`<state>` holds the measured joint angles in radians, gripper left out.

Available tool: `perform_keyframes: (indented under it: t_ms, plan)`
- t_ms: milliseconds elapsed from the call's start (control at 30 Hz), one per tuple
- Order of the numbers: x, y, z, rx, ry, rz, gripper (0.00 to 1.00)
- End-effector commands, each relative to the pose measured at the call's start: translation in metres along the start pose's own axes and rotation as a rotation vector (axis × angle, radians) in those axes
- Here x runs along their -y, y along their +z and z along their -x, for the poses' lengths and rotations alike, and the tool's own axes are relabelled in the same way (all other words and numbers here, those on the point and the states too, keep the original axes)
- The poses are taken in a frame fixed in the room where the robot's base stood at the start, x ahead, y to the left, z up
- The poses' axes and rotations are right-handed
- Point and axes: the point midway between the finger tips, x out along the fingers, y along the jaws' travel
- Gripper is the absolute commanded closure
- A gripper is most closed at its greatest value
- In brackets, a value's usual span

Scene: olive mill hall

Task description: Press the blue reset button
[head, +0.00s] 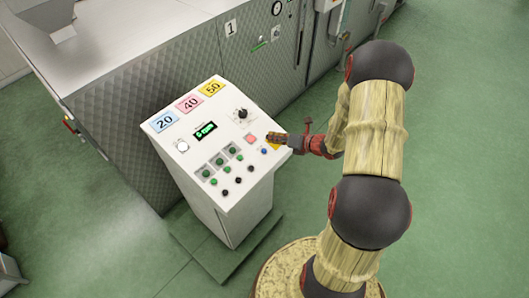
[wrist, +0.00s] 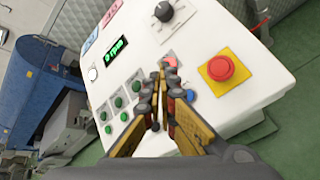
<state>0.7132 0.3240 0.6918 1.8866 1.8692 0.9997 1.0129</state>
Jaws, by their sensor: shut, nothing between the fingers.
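The blue reset button (head: 264,151) is a small round button near the right edge of the sloped white control panel (head: 164,143). In the wrist view the blue button (wrist: 190,95) shows partly behind my right finger, between the fingers and the red mushroom button. My gripper (head: 270,138) is shut and empty over the right part of the panel, just above the blue button in the head picture. In the wrist view my closed fingertips (wrist: 160,68) appear beside a pink square button (wrist: 170,60). I cannot tell whether the fingertips touch the panel.
A red mushroom button (wrist: 221,68) on a yellow plate sits close to the blue button. Several green buttons (wrist: 119,101), a black knob (wrist: 164,11) and a green display (head: 205,130) share the panel. A quilted metal machine (head: 160,85) stands behind. Green floor (head: 460,150) is clear at right.

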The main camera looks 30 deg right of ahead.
Motion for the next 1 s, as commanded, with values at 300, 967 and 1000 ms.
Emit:
perform_keyframes:
  t_ms: [300,967,1000]
  plan:
    - [0.024,-0.025,-0.032,-0.001,0.0,0.0,1.0]
    - [0.034,-0.034,-0.047,-0.001,0.0,0.001,1.0]
    - [0.034,-0.035,-0.047,-0.001,0.0,0.001,1.0]
